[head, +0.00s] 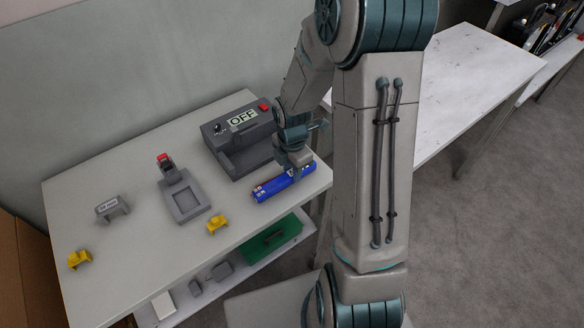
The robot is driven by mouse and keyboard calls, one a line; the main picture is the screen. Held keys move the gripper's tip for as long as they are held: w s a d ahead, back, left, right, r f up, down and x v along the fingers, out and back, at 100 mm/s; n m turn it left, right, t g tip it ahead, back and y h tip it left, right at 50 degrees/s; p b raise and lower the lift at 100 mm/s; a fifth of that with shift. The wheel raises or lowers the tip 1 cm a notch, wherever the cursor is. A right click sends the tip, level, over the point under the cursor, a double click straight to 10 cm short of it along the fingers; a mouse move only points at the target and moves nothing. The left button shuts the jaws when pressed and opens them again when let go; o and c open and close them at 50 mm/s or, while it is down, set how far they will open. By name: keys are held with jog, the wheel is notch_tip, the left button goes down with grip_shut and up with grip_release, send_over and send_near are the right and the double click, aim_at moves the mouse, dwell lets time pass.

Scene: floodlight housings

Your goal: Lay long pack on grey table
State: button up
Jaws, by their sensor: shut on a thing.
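The long pack (269,189) is a blue bar with small red marks near its end. It is level, over the right end of the grey table (130,170), near the front edge. My gripper (296,172) points down and is shut on the pack towards its right end. The fingertips are partly hidden by the wrist and the pack. I cannot tell whether the pack touches the tabletop or is just above it.
A grey cradle with a red-topped clamp (186,200), yellow blocks (217,224) and a labelled grey bracket (112,207) are further left. A white table (465,75) stands right.

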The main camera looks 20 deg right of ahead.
jog(key=o, duration=1.2)
notch_tip(320, 180, up, 14)
jog(key=p, duration=0.1)
jog(key=s+r+m+t, duration=0.1)
jog(key=s+r+m, duration=0.1)
jog(key=s+m, duration=0.3)
jog(key=s+a+r+m+t, duration=0.1)
jog(key=s+m, duration=0.3)
jog(key=m, duration=0.5)
jog(key=s+a+r+m+t, duration=0.1)
jog(key=s+r+m, duration=0.2)
jog(key=s+m, duration=0.2)
jog(key=shift+s+r+m, duration=0.15)
jog(key=shift+r+m, duration=0.05)
jog(key=shift+m, duration=0.5)
jog(key=shift+s+r+m, duration=0.15)
jog(key=shift+r+m, duration=0.05)
jog(key=shift+m, duration=0.5)
